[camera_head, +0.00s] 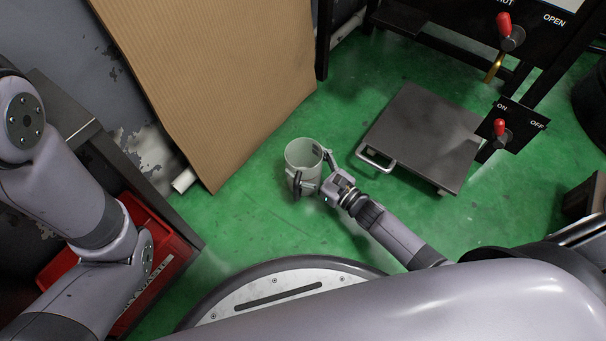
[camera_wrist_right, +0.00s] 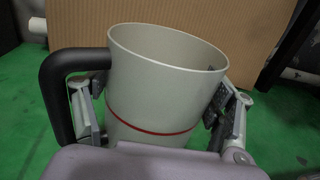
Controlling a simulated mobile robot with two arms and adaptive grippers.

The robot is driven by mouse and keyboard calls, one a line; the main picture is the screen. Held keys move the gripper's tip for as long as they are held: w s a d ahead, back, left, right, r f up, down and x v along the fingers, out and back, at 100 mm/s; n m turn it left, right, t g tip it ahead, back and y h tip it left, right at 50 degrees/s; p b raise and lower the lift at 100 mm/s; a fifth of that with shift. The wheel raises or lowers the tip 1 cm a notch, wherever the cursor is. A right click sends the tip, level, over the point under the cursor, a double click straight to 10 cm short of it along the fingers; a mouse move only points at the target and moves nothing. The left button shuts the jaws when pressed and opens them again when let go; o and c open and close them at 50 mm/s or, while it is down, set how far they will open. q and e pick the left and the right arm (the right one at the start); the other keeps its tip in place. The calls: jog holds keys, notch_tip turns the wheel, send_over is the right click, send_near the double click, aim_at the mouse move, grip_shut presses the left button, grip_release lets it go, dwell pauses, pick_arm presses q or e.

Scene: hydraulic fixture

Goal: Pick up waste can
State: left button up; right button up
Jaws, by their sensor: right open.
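The waste can (camera_head: 301,156) is a light grey, open-topped cylinder standing on the green floor in front of the cardboard sheet. In the right wrist view the can (camera_wrist_right: 160,95) shows a thin red line around it. A dark curved handle-like part (camera_wrist_right: 60,88) shows at the left.
A large cardboard sheet (camera_head: 215,70) leans behind the can. A dark flat platform with a handle (camera_head: 425,135) lies to the right. A red bin (camera_head: 150,255) is at the lower left. Panels with red levers (camera_head: 500,128) stand at the upper right. Green floor around the can is clear.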

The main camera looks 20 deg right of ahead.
jog(key=shift+c, duration=0.2)
jog(key=c, duration=0.8)
